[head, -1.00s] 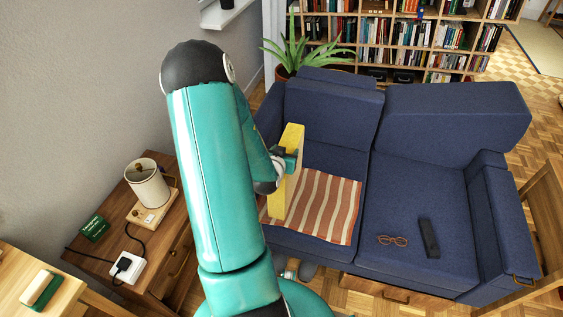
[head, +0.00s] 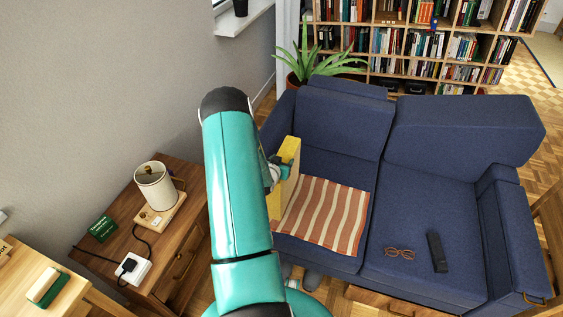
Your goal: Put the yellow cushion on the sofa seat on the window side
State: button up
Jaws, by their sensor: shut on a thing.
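The yellow cushion (head: 287,197) is held upright, nearly edge-on, at the left part of the sofa (head: 420,210). My gripper (head: 283,168) is shut on the cushion, partly hidden behind my teal arm. The left seat, on the windowsill side, carries a striped red-and-cream blanket (head: 325,214). The cushion overlaps the blanket's left edge in the picture; I cannot tell whether it touches the seat.
Glasses (head: 400,253) and a dark remote (head: 437,251) lie on the right seat. A wooden cabinet (head: 190,235) with a lidded cream pot (head: 154,187) stands left. A plant (head: 310,65) and bookshelf (head: 400,50) are behind the sofa. A windowsill (head: 243,20) is upper left.

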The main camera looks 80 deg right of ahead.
jog(key=shift+a+f, duration=0.1)
jog(key=shift+f, duration=0.25)
jog(key=shift+w+a+f, duration=0.2)
jog(key=shift+f, duration=0.5)
jog(key=o, duration=1.6)
jog(key=shift+c, duration=0.2)
jog(key=shift+r, duration=0.65)
jog(key=s+v, duration=0.1)
jog(key=v, duration=1)
jog(key=shift+w+a+r, duration=0.2)
jog(key=shift+w+r, duration=0.2)
